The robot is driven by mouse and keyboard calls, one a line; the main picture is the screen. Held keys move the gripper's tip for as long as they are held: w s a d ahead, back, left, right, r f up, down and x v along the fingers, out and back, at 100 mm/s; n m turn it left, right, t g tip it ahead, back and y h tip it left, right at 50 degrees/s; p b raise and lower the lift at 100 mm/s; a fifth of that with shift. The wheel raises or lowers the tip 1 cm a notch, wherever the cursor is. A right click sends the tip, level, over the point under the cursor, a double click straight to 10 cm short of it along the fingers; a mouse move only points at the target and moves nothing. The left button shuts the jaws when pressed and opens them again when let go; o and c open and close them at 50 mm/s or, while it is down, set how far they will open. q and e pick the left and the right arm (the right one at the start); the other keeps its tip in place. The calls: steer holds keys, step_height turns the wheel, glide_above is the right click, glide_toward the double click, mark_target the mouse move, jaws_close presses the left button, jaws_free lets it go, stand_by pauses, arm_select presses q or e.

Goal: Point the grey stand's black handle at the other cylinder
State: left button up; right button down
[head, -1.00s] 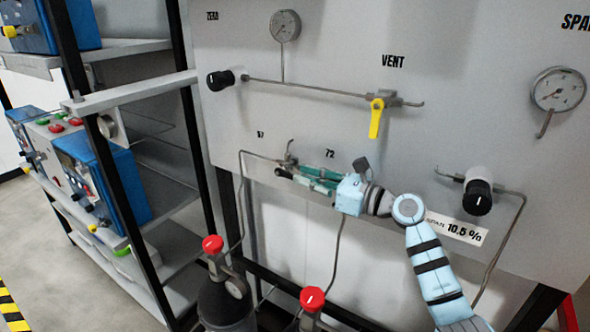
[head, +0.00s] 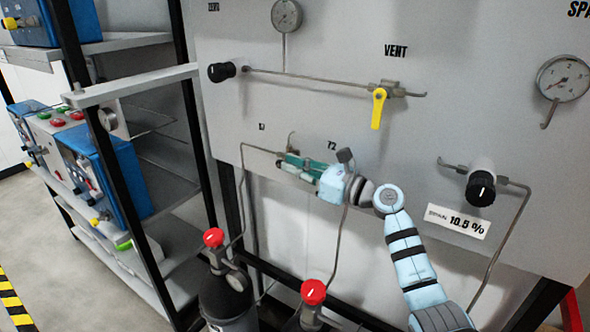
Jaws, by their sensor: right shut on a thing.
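The valve on the grey panel between two pipes, under the small labels, is mostly covered by my right gripper (head: 290,163). Only a small metal fitting (head: 291,142) shows above the fingers. The black handle is hidden by the fingers, so I cannot see which way it points. My right gripper comes in from the right, with its teal fingers shut on the handle. Two gas cylinders stand below: the left cylinder (head: 226,300) with a red knob (head: 214,237), and another red-topped cylinder (head: 313,292) to its right. My left gripper is not in view.
Above are a black knob (head: 221,72) and a yellow vent lever (head: 379,108). To the right are a second black knob (head: 481,187) and a gauge (head: 563,78). A rack with blue instruments (head: 105,185) stands at left. Thin pipes run down from the panel.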

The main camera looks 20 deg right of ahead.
steer(key=shift+f+t+b, duration=0.3)
steer(key=shift+f+b, duration=0.15)
steer(key=shift+b, duration=0.05)
steer(key=shift+r, duration=0.3)
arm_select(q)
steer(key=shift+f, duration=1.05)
arm_select(e)
steer(key=c, duration=2)
jaws_free()
steer(key=shift+d, duration=0.1)
steer(key=shift+s+d, duration=0.2)
steer(key=shift+s, duration=0.05)
steer(key=v, duration=1.1)
steer(key=shift+s+d+f, duration=0.1)
steer(key=shift+f, duration=0.15)
